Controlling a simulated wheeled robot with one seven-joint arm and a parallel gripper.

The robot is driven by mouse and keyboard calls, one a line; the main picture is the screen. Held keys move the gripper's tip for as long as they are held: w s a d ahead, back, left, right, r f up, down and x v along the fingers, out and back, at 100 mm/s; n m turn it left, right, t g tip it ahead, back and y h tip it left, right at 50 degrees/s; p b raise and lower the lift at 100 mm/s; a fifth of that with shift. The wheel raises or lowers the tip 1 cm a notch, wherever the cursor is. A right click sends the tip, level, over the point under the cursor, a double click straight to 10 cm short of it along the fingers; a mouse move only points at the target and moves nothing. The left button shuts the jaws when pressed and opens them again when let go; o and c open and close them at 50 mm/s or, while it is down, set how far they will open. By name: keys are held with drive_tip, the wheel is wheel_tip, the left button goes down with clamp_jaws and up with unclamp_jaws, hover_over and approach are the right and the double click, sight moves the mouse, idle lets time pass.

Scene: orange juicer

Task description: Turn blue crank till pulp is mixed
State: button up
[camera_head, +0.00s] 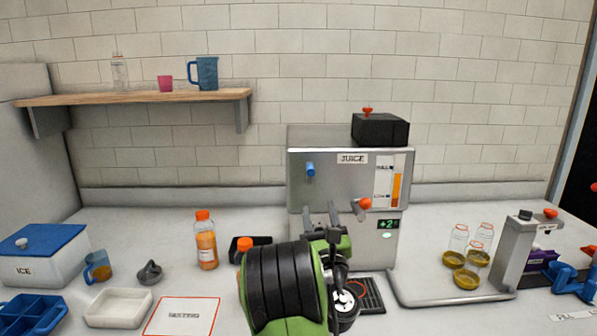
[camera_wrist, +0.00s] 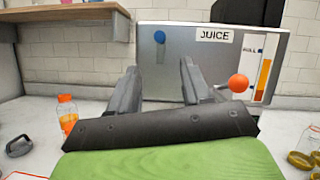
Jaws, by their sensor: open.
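The blue crank (camera_head: 310,169) is a small blue knob on the upper left of the grey juice machine's front (camera_head: 345,190).
An orange bottle (camera_head: 205,240) stands left of my arm. A shelf (camera_head: 140,97) holds a blue pitcher (camera_head: 204,73). A press stand (camera_head: 515,250), glass jars (camera_head: 470,238) and yellow lids (camera_head: 466,279) are at right. The counter between bottle and ice box (camera_head: 45,262) has small items.

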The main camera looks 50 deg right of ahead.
sight(311, 167)
drive_tip(key=p+x, duration=0.4)
drive_tip(key=p, duration=0.1)
drive_tip(key=p+x, duration=0.4)
drive_tip(key=p, duration=0.1)
drive_tip(key=p+x, duration=0.5)
drive_tip(key=shift+r, duration=0.3)
drive_tip(key=shift+w+d+r+p, duration=0.1)
drive_tip(key=shift+w+d+p, duration=0.35)
drive_tip(key=shift+p, duration=0.65)
clamp_jaws()
